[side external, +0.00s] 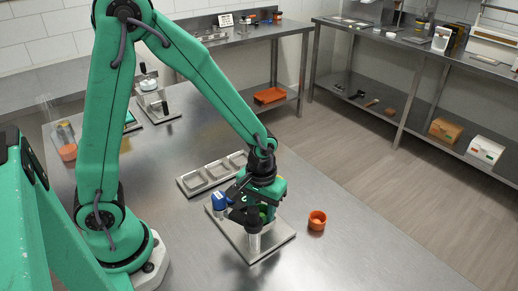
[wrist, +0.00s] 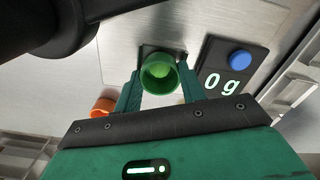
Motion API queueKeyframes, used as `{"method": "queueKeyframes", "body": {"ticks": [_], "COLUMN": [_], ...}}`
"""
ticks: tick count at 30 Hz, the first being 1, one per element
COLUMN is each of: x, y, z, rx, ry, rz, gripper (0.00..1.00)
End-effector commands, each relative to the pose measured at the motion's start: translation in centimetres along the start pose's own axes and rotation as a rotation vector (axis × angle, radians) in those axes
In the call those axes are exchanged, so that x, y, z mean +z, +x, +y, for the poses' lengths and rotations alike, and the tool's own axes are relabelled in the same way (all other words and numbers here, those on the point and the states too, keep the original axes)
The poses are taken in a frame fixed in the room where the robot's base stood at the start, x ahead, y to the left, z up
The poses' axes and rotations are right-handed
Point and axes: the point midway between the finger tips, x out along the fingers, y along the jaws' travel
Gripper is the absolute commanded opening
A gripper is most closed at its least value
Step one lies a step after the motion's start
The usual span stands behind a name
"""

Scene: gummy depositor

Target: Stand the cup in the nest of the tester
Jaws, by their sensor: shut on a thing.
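My gripper (wrist: 160,88) is shut on a green cup (wrist: 158,80), with one finger on each side of it. The cup's open mouth faces the wrist camera, and something lighter green shows inside. The tester's base plate (side external: 229,233) lies on the table. Its dark panel reads "0 g" (wrist: 222,82) and has a blue button (wrist: 240,60). The nest is largely covered by the cup; I cannot tell whether the cup touches it.
A small orange cup (side external: 317,221) stands on the table right of the tester; it also shows in the wrist view (wrist: 103,105). A metal tray with square pockets (side external: 190,183) lies behind the tester. The front right of the table (side external: 360,255) is clear.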

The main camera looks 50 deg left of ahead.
Motion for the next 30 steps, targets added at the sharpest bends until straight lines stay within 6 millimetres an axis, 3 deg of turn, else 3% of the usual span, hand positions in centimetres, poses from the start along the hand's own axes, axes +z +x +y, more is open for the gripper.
{"method": "queueKeyframes", "body": {"ticks": [3,4,7,20,30], "x": [0.0,0.0,0.0,0.0,0.0], "y": [0.0,0.0,0.0,-0.3,-2.8], "z": [0.0,0.0,0.0,0.0,0.0], "rx": [0.000,0.000,0.000,0.001,0.002], "ry": [0.000,0.000,0.000,0.000,0.000], "rz": [0.000,0.000,0.000,0.001,0.003], "gripper": [0.00,0.46,0.65,0.65,0.65]}}
